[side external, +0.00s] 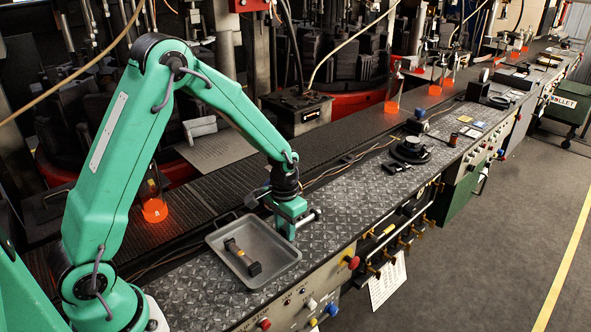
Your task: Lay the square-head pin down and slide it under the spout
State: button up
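A dark pin (241,257) with a yellowish band and a square block head at its near right end lies flat on the floor of a grey metal tray (219,268). My gripper (290,232) points down at the tray's right rim, to the upper right of the pin and apart from it. Its fingertips are too small and partly hidden, so I cannot tell whether it is open or shut. A short metal cylinder (311,215) shows just right of the gripper. I cannot pick out a spout with certainty.
The tray sits on a diamond-plate bench (350,190) with buttons along its front. A round black fixture (409,150) stands farther right. A dark conveyor (320,150) runs behind, with glowing orange glassware (153,207) on it.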

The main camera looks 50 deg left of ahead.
jog(key=o, duration=0.4)
jog(key=shift+r, duration=0.15)
notch_tip(320, 180, up, 7)
jog(key=shift+f, duration=0.1)
jog(key=shift+r, duration=0.4)
jog(key=shift+r, duration=0.1)
jog(key=shift+s+r, duration=0.1)
jog(key=shift+r, duration=0.1)
jog(key=s+d+r+t, duration=0.1)
jog(key=s+r+t, duration=0.1)
jog(key=s+r, duration=0.5)
jog(key=s+r+t, duration=0.3)
jog(key=s+r, duration=0.5)
jog(key=s, duration=0.5)
jog(key=shift+d+r+t, duration=0.3)
jog(key=shift+d, duration=0.1)
